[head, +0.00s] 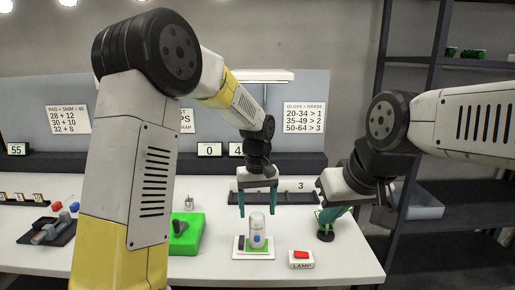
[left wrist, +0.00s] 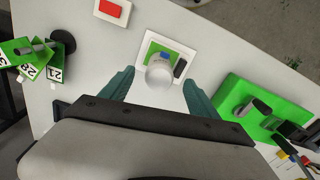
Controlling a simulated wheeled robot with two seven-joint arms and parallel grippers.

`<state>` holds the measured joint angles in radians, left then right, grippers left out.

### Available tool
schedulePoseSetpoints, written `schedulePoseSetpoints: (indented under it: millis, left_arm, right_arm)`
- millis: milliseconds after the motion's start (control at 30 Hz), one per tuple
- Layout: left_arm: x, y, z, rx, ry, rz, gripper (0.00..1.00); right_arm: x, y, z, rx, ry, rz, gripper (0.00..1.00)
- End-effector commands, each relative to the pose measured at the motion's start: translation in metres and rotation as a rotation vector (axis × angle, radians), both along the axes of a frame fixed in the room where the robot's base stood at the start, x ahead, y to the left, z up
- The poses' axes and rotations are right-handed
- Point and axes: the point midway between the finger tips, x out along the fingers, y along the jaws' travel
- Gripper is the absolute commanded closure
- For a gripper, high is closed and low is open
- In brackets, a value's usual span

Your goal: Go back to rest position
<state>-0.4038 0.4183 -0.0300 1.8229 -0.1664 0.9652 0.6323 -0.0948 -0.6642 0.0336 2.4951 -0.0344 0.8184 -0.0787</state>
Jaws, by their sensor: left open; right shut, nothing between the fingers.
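The bottle (head: 257,234) stands upright on a white plate (head: 240,255) with a green square. It also shows in the left wrist view (left wrist: 160,72), between the fingertips; I cannot tell whether they touch it. My right gripper (head: 328,214) is shut and empty, low over the table's right side, by a small dark round stand (head: 326,236).
A red-buttoned lamp box (head: 301,258) stands right of the plate. A green block (head: 187,235) with a dark piece stands left. Further left is a dark tray (head: 45,234). Green number cards (left wrist: 40,60) fan out in the left wrist view. A panel with displays closes the back.

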Motion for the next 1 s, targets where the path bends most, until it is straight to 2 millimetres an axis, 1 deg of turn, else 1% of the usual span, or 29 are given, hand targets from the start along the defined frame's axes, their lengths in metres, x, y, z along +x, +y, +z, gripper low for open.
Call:
schedulePoseSetpoints:
  millis: [33,100,267,367,467,567,600,700,833,1000]
  left_arm:
    - [0.000,0.000,0.009,-0.002,-0.002,-0.001,0.30]
    - [0.001,0.000,0.019,-0.002,-0.003,-0.001,0.30]
    - [-0.001,0.001,0.033,-0.002,-0.003,-0.002,0.30]
    - [-0.007,0.011,0.047,-0.018,-0.022,-0.006,0.30]
    - [-0.022,0.029,0.069,-0.050,-0.065,-0.022,0.30]
    - [-0.045,0.054,0.094,-0.089,-0.128,-0.046,0.30]
    - [-0.056,0.063,0.103,-0.103,-0.155,-0.057,0.30]
    - [-0.084,0.085,0.121,-0.130,-0.226,-0.086,0.30]
    - [-0.123,0.109,0.136,-0.153,-0.325,-0.122,0.30]
    - [-0.170,0.130,0.142,-0.157,-0.449,-0.166,0.30]
  right_arm:
    - [0.000,0.000,0.000,0.000,0.000,0.000,1.00]
    - [0.000,0.000,0.000,0.000,0.000,0.000,1.00]
    - [0.000,0.000,0.000,0.000,0.000,-0.001,1.00]
    - [0.000,0.000,0.000,0.004,-0.002,-0.005,1.00]
    - [0.000,0.000,0.001,0.013,-0.004,-0.013,1.00]
    - [0.000,0.000,0.002,0.025,-0.007,-0.027,1.00]
    - [0.000,0.000,0.003,0.031,-0.009,-0.032,1.00]
    - [0.000,-0.001,0.004,0.043,-0.012,-0.045,1.00]
    - [0.000,-0.001,0.005,0.060,-0.015,-0.063,1.00]
    - [0.000,-0.002,0.007,0.079,-0.020,-0.084,1.00]
